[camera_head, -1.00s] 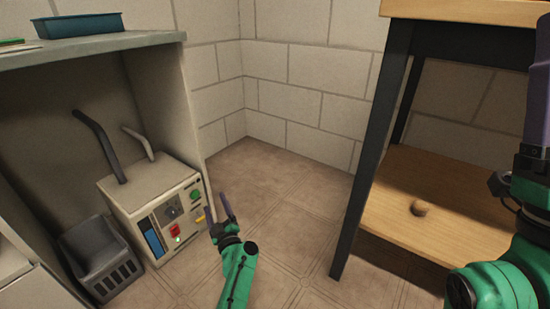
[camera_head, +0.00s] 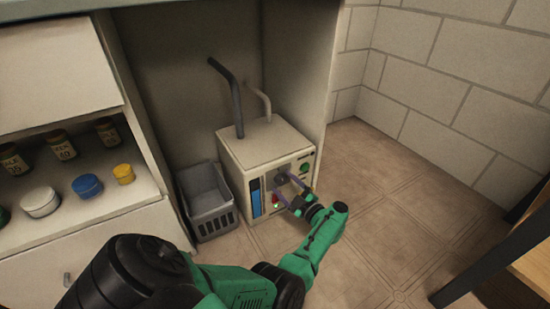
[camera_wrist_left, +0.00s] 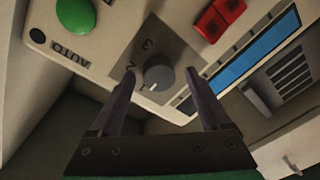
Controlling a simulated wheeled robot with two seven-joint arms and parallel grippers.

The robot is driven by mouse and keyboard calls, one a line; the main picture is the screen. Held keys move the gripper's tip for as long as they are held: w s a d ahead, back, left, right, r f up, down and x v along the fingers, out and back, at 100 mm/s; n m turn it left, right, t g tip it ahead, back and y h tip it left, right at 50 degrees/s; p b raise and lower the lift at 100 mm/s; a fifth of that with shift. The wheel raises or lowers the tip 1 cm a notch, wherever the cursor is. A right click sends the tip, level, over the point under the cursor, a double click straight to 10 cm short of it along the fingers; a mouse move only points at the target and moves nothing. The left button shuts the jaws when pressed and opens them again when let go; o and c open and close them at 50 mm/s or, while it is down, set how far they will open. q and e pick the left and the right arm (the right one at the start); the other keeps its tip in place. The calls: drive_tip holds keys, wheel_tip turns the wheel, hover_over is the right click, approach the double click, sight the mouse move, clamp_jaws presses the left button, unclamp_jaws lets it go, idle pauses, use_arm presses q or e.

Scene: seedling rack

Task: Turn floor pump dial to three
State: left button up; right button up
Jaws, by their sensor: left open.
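The floor pump (camera_head: 262,146) is a beige box with two hoses on top, standing in the open cabinet bay. Its round grey dial (camera_wrist_left: 159,76) sits on a darker plate in the left wrist view, with a "3" and a "2" printed beside it. A small pale mark shows at the dial's lower left edge, away from the "3". The dial also shows small in the head view (camera_head: 282,178). My left gripper (camera_head: 290,185) is open at the pump's front. In the wrist view its fingers flank the dial, with gaps on both sides. My right gripper is out of view.
A grey basket (camera_head: 208,200) stands left of the pump. The panel also has a green button (camera_wrist_left: 75,14) and a red switch (camera_wrist_left: 220,18). Jars stand on the shelf (camera_head: 120,206) at left. Floor to the right is clear up to a dark table leg (camera_head: 480,262).

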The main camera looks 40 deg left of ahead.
use_arm(q)
drive_tip(key=shift+a, duration=0.1)
drive_tip(key=shift+c, duration=0.3)
clamp_jaws()
